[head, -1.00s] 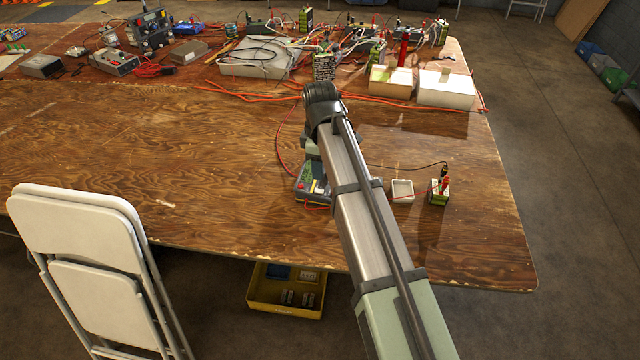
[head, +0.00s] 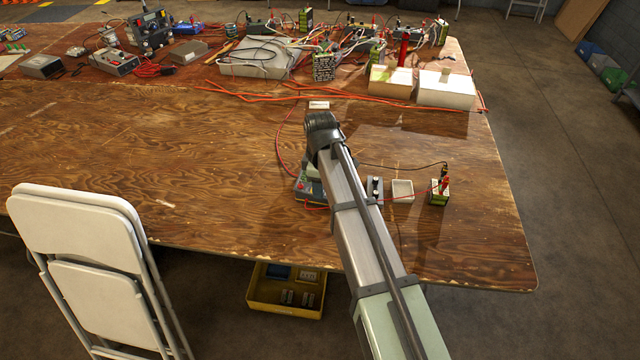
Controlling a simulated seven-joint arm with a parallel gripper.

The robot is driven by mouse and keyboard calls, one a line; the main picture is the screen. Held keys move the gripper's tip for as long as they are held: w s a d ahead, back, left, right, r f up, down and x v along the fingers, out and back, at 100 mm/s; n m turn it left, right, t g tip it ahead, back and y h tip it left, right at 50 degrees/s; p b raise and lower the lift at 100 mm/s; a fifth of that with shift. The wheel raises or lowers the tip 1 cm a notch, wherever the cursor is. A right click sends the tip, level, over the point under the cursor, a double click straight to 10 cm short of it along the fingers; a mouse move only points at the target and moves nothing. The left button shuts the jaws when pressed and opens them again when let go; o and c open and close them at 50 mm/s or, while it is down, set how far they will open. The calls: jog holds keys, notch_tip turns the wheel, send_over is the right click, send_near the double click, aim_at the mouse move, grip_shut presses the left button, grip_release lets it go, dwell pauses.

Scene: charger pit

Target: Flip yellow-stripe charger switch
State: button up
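A grey-green charger (head: 304,190) with a red button on its left side sits on the wooden table, partly behind my arm. My arm covers its right part, and no yellow stripe can be made out on it now. My arm reaches up from the bottom right and bends at a dark joint above the charger. My gripper is hidden behind the arm, so its opening and any contact do not show.
A small white tray (head: 402,191) and a battery pack (head: 439,191) with red clips stand to the right, with thin cables about. Electronics and red cables (head: 350,95) crowd the table's back. A white folding chair (head: 85,245) stands at the front left. The table's left middle is clear.

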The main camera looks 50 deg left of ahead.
grip_shut()
jog(key=shift+w+d+g+y, duration=0.2)
jog(key=shift+d+g+y, duration=0.1)
jog(key=shift+g+y, duration=0.35)
jog(key=shift+f+g+y, duration=0.1)
jog(key=shift+g+y, duration=0.25)
jog(key=shift+y, duration=0.1)
jog(key=shift+o, duration=0.2)
grip_release()
